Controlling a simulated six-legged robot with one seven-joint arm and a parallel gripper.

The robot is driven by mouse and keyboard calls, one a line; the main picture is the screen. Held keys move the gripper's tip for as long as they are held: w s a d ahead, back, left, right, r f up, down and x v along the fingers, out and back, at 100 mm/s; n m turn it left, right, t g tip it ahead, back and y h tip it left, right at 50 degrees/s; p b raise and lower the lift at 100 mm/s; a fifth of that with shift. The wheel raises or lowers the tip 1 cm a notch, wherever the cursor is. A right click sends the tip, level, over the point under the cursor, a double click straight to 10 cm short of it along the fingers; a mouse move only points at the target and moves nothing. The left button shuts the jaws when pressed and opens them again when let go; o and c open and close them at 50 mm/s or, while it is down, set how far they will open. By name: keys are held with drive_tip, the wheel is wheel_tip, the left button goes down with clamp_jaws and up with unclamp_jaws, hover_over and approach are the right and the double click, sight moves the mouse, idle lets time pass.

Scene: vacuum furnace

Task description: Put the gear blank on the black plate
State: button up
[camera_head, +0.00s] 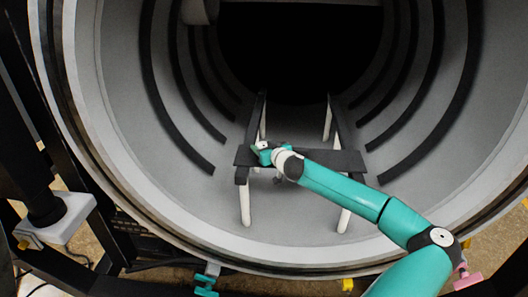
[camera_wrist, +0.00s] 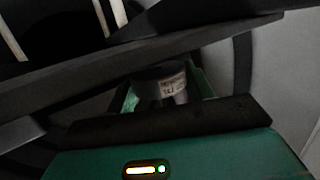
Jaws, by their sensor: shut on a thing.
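The black plate (camera_head: 340,159) lies across two dark rails inside the furnace. It shows in the wrist view as a long dark slab (camera_wrist: 215,40). My gripper (camera_head: 262,150) is at the left part of the plate in the head view. In the wrist view its green fingers (camera_wrist: 162,98) are on either side of a grey round piece with a pale label, which I take as the gear blank (camera_wrist: 158,76). The gripper is shut on it. The blank is close to the plate's edge; I cannot tell whether they touch. In the head view the blank is mostly hidden by the gripper.
Two dark rails (camera_head: 346,128) on white posts (camera_head: 245,204) run into the furnace. The round furnace wall (camera_head: 185,165) with dark curved bands encloses the space. The furnace rim (camera_head: 130,195) curves below my arm.

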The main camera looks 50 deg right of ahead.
drive_tip(key=shift+f, duration=0.9)
drive_tip(key=shift+f, duration=0.1)
drive_tip(key=o, duration=1.2)
drive_tip(key=shift+f, duration=0.1)
drive_tip(key=shift+o, duration=0.2)
drive_tip(key=shift+s+r, duration=0.15)
drive_tip(key=shift+r, duration=0.05)
drive_tip(key=v, duration=1.1)
drive_tip(key=shift+s, duration=0.4)
drive_tip(key=shift+a, duration=0.2)
